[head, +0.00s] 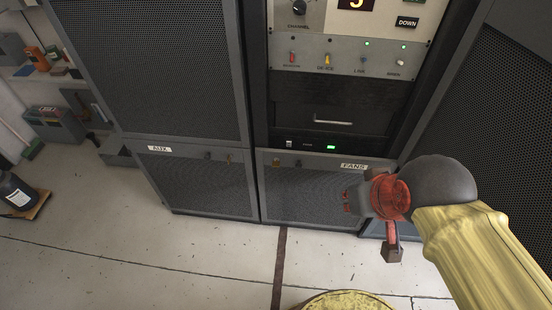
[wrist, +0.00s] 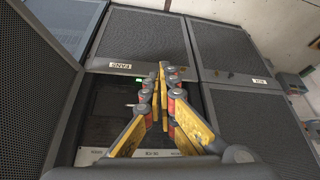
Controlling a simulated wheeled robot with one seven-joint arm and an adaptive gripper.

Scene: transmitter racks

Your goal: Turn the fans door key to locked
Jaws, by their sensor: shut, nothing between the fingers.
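The fans door (head: 315,195) is the low mesh door under the open rack bay, with a white FANS label (head: 353,166) at its upper right. Near its upper left are a small brassy-red fitting, seemingly the key (head: 276,162), and a dark knob (head: 298,163). The key's angle is too small to read.
Left of it is the AUX door (head: 200,185) with its own fittings. Above is a dark drawer with a handle (head: 333,121) and a switch panel (head: 345,58). A black container (head: 15,190) stands at far left. The floor (head: 180,255) before the doors is largely clear.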

